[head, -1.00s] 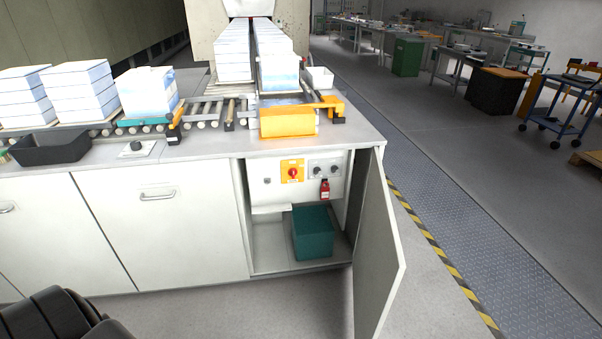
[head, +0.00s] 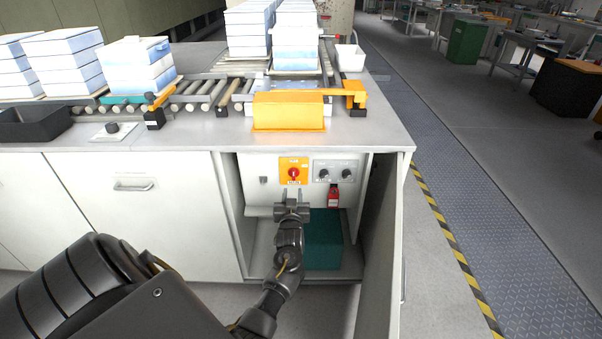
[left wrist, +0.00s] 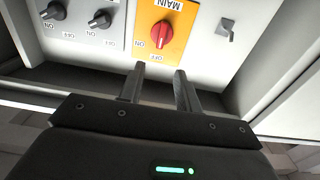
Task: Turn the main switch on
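The main switch (head: 293,173) is a red rotary knob on a yellow plate, on the white panel inside the open cabinet. My left gripper (head: 291,205) is just below the yellow plate in the head view. In the left wrist view its two fingers (left wrist: 158,72) are apart with nothing between them, pointing toward the knob without touching it. My right gripper is not in view.
Two black knobs (head: 334,174) sit right of the switch, with a red padlock-like tag (head: 333,196) below. The open cabinet door (head: 384,250) stands on the right. A teal box (head: 325,240) is on the cabinet floor. The worktop (head: 372,130) overhangs the panel.

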